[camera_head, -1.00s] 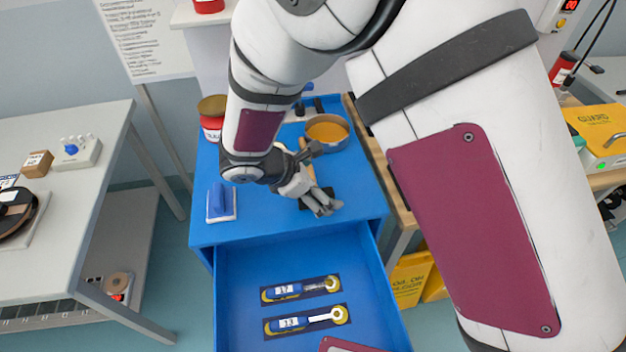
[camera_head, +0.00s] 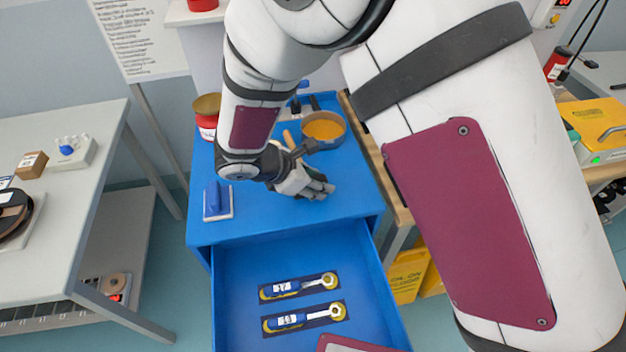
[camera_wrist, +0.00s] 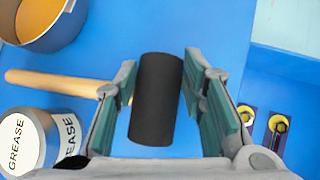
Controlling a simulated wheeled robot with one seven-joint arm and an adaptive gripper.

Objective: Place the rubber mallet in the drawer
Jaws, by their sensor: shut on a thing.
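The rubber mallet has a black head (camera_wrist: 157,98) and a light wooden handle (camera_wrist: 55,84). In the wrist view the head is between the fingers of my gripper (camera_wrist: 160,105), which is shut on it, and the handle points left. In the head view my gripper (camera_head: 320,188) is over the blue cabinet top; it hides the head, and a bit of the handle (camera_head: 288,137) shows behind it. I cannot tell whether the mallet is clear of the top. The blue drawer (camera_head: 235,300) stands open below, in front of the cabinet.
Two wrenches (camera_head: 300,287) (camera_head: 304,319) lie on dark inlays in the drawer, with bare floor around them. On the cabinet top are a blue-handled tool (camera_head: 217,201), a pan with orange contents (camera_head: 324,130) and a grease can (camera_wrist: 35,140). A grey table (camera_head: 70,220) stands left.

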